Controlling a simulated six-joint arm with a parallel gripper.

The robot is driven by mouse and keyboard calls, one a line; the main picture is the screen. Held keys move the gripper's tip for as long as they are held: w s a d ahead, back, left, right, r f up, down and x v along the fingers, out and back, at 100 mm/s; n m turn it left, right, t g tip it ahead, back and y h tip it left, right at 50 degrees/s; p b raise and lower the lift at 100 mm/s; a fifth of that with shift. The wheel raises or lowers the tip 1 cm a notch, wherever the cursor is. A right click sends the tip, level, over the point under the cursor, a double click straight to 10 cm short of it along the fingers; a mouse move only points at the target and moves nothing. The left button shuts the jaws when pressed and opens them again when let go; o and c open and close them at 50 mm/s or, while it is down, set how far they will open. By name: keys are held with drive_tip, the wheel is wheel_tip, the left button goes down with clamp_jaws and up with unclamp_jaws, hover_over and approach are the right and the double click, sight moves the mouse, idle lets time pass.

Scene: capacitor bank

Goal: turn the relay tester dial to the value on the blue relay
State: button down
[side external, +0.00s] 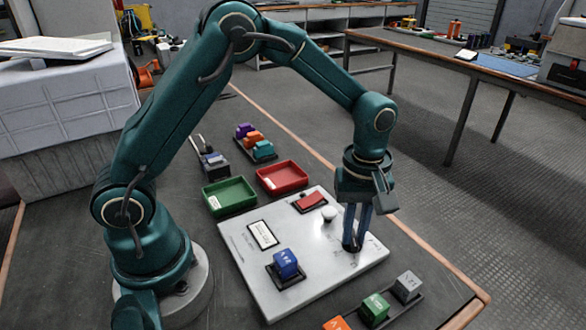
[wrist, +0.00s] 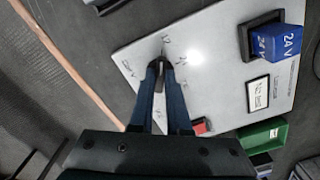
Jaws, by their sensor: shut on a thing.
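The relay tester is a pale panel (side external: 310,283) on the bench. The blue relay (side external: 286,258) sits in a black socket on it; in the wrist view the relay (wrist: 285,43) reads "24V". My gripper (side external: 352,243) points down at the panel's right side. In the wrist view its fingers (wrist: 161,68) are shut on the dial (wrist: 160,80), a small dark knob mostly hidden between them. Printed values ring the dial, partly covered by the fingers and too small to read surely. I cannot tell which mark the dial points at.
A red switch (side external: 311,201) and a white round knob or lamp (side external: 329,213) are near the gripper. A green tray (side external: 215,205) and a red tray (side external: 268,187) stand behind the panel. Orange, green (side external: 375,309) and grey (side external: 407,285) relays stand in front.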

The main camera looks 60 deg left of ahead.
sight(354, 236)
drive_tip(key=shift+m, duration=0.3)
drive_tip(key=m, duration=1.1)
drive_tip(key=shift+r, duration=0.1)
idle(0.3)
drive_tip(key=c, duration=0.9)
unclamp_jaws()
drive_tip(key=shift+r, duration=2.55)
